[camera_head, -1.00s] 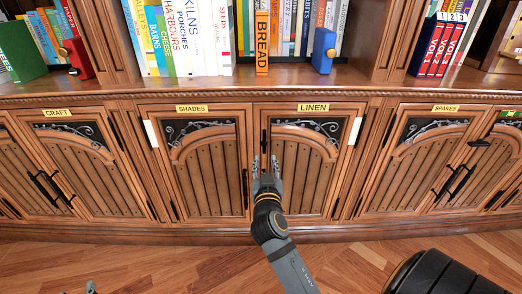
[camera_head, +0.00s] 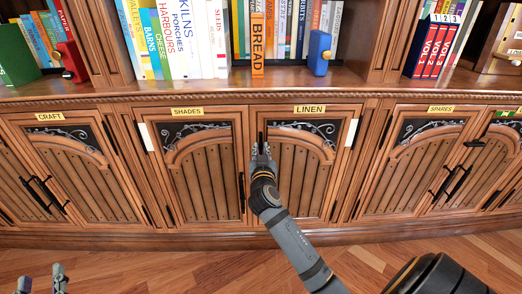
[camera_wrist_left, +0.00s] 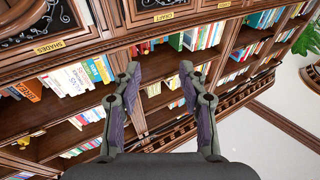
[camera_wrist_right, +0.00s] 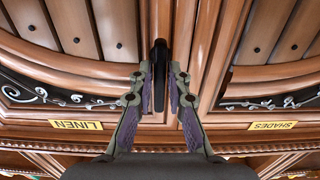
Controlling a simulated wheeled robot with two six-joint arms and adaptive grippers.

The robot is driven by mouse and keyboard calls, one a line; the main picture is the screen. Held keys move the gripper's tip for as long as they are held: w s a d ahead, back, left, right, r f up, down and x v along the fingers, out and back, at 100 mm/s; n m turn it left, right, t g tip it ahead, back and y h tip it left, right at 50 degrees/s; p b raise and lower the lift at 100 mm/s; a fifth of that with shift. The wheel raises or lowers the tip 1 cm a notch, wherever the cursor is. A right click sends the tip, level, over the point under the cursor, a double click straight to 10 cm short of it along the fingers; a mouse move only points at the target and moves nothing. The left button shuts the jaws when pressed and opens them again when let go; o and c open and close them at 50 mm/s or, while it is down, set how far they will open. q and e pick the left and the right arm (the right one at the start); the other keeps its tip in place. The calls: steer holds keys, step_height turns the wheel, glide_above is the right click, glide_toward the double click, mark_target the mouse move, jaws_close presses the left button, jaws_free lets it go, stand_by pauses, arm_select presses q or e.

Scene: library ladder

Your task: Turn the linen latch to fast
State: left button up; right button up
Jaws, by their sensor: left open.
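The LINEN door (camera_head: 299,185) carries a brass LINEN label (camera_head: 309,109). The linen latch (camera_head: 262,137) is a dark upright bar at the door's left edge, mostly hidden by my right gripper in the head view. In the right wrist view the latch (camera_wrist_right: 160,60) stands between my fingertips. My right gripper (camera_head: 261,150) has its fingers close in on both sides of the bar and looks shut on it; actual contact is hard to see. My left gripper (camera_head: 42,281) is open and empty at the bottom left, away from the cabinet.
The SHADES door (camera_head: 203,180) adjoins on the left, with its own dark upright bar (camera_head: 241,192). CRAFT (camera_head: 50,117) and SPARES (camera_head: 441,108) doors flank them. Books, including an orange BREAD book (camera_head: 257,40), stand on the shelf above. The wooden floor in front is clear.

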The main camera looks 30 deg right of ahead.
jaws_close()
steer(key=shift+r+n+p, duration=0.1)
steer(key=shift+n+p, duration=0.5)
steer(key=shift+n, duration=0.3)
steer(key=shift+w+a+n+p, duration=0.15)
steer(key=shift+n+p, duration=0.25)
steer(key=shift+n, duration=0.3)
arm_select(q)
steer(key=s+f+g, duration=0.4)
steer(key=f+g, duration=0.1)
steer(key=f, duration=0.6)
steer(key=s+f+g, duration=0.5)
steer(key=f, duration=0.5)
steer(key=s+d+f+g+p, duration=0.2)
steer(key=s+f+g, duration=0.35)
steer(key=s, duration=0.25)
steer(key=r+p, duration=0.1)
steer(key=a+r+g+p, duration=0.1)
steer(key=r+p, duration=0.1)
steer(key=s+a+r+g+p, duration=0.1)
steer(key=shift+r, duration=0.15)
arm_select(e)
steer(key=n, duration=0.5)
steer(key=f+n, duration=0.1)
steer(key=n, duration=0.8)
steer(key=shift+w+a+f+n, duration=0.2)
steer(key=shift+a+f+n, duration=0.1)
steer(key=shift+a, duration=0.1)
arm_select(q)
steer(key=shift+s+a, duration=0.1)
